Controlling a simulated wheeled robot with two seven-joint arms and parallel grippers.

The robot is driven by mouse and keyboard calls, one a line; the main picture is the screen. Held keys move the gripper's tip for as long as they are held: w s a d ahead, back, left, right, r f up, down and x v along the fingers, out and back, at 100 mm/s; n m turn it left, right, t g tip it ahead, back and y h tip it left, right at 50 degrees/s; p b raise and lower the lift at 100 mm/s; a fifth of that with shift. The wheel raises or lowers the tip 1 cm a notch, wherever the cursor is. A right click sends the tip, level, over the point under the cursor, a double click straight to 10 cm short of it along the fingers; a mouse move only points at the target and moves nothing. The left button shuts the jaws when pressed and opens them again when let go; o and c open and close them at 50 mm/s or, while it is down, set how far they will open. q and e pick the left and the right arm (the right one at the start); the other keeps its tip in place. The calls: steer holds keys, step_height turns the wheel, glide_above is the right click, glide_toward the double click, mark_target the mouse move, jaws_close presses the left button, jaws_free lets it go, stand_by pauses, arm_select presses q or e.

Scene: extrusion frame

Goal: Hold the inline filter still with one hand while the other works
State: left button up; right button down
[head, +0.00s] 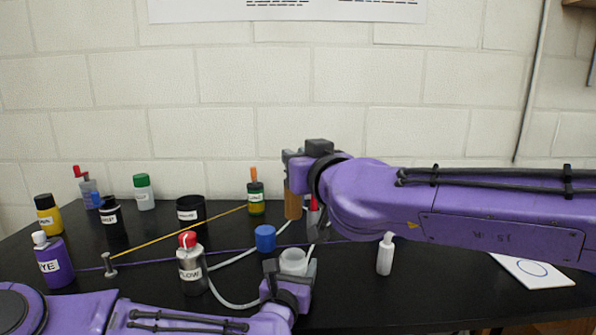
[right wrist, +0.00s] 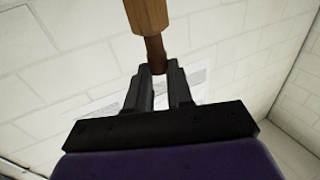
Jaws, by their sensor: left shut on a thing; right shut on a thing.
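A whitish, translucent cylinder (head: 293,261), which looks like the inline filter, stands upright in my left gripper (head: 291,272) at the front middle of the table. The left gripper is shut on it and hides its lower part. My right gripper (right wrist: 158,78) is shut on the thin dark brown end of a wooden-handled tool (right wrist: 148,14). In the head view the brown handle (head: 293,204) hangs below the right wrist, behind the filter. The right fingertips are hard to make out there.
Yellow and purple cords cross the table. Several bottles stand at left.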

arm_select(q)
steer(key=o, duration=1.2)
